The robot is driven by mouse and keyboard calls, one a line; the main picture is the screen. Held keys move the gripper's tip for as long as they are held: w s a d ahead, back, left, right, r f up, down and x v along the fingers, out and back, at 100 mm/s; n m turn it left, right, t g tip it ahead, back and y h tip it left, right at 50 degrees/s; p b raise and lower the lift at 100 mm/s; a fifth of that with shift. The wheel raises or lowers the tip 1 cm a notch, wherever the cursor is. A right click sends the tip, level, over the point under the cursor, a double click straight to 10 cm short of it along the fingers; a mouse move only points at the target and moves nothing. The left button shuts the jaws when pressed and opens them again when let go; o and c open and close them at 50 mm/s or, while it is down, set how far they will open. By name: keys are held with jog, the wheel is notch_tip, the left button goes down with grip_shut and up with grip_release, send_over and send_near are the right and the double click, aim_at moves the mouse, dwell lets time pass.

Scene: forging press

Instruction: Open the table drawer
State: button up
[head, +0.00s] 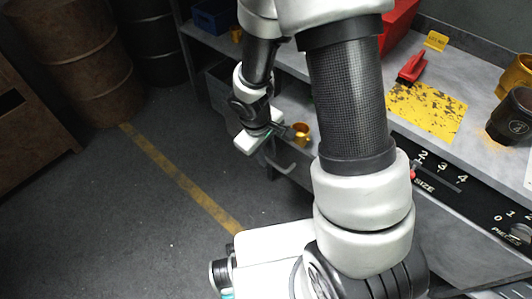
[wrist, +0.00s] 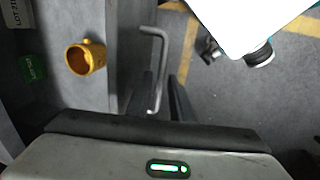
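The table drawer (wrist: 126,45) is grey and appears at least partly pulled out, with a gold mug (wrist: 85,57) and a green box (wrist: 33,67) visible behind its front. The mug also shows in the head view (head: 301,131). The drawer's grey bar handle (wrist: 162,62) stands out from its front; it shows below my gripper in the head view (head: 280,166). My gripper (wrist: 165,90) is at the handle, its dark fingers apart on either side of the bar. Whether they touch it is hard to tell.
The tabletop (head: 462,88) carries a red brush (head: 412,68), a yellow worn plate (head: 425,112) and a dark cup (head: 512,117). Rusty barrels (head: 75,55) and a wooden crate (head: 30,115) stand at left. The floor with a yellow line (head: 180,180) is clear.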

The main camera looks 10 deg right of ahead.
jog(key=shift+o, duration=0.5)
jog(key=shift+a+r, duration=0.1)
jog(key=shift+r, duration=0.25)
notch_tip(320, 180, up, 16)
jog(key=s+a+p, duration=0.2)
jog(key=p, duration=0.3)
jog(key=shift+a+r, duration=0.2)
jog(key=shift+r, duration=0.05)
